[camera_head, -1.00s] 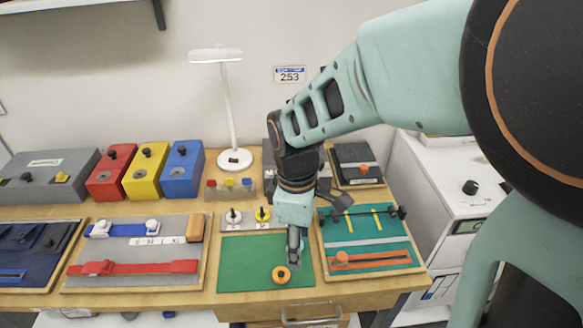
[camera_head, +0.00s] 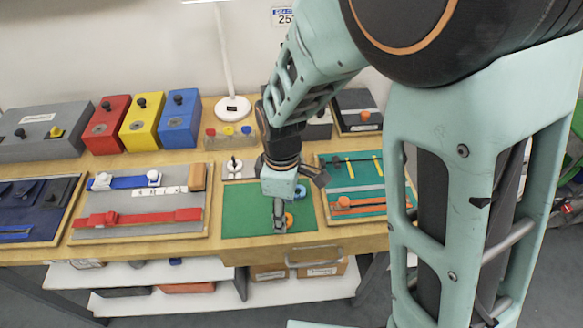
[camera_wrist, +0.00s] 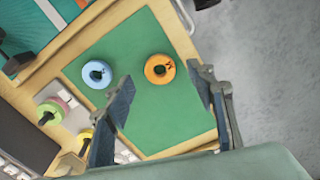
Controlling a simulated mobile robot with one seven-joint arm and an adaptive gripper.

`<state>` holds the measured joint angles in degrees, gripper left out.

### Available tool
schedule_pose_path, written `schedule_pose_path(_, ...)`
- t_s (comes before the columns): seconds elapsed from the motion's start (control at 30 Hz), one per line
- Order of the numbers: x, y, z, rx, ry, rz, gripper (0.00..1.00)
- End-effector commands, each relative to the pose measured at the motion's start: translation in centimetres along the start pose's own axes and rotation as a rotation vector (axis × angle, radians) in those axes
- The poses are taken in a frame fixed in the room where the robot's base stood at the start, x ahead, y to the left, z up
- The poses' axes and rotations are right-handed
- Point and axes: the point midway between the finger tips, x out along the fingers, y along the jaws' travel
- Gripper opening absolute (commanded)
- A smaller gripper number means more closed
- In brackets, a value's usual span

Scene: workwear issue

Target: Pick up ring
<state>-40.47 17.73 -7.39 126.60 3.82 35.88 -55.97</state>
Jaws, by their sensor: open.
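The orange ring (camera_wrist: 149,72) also shows in the wrist view, between and beyond my fingertips. A blue ring (camera_head: 300,191) lies behind it in the head view and to its left in the wrist view (camera_wrist: 88,68). My gripper (camera_head: 280,228) points down over the mat, just left of the orange ring in the head view. Its fingers (camera_wrist: 162,78) are open and empty in the wrist view. The exact height above the mat is unclear.
Spools on pegs (camera_wrist: 50,108) stand on a board beside the mat. A teal board (camera_head: 340,178) with an orange-handled part lies to the right, a grey board (camera_head: 130,202) to the left. The table's front edge is close to the mat.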

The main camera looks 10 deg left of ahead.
Motion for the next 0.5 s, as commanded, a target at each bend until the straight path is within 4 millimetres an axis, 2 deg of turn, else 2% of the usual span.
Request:
schedule_pose_path(0.1,1.6,-0.1,0.0,0.001,-0.002,-0.002,0.51)
schedule_pose_path(0.2,2.2,0.0,0.0,0.001,-0.001,0.0,0.51)
schedule_pose_path(0.43,2.3,0.0,0.0,0.001,0.0,0.001,0.51)
schedule_pose_path(0.5,2.3,0.0,0.0,0.001,0.0,0.001,0.45)
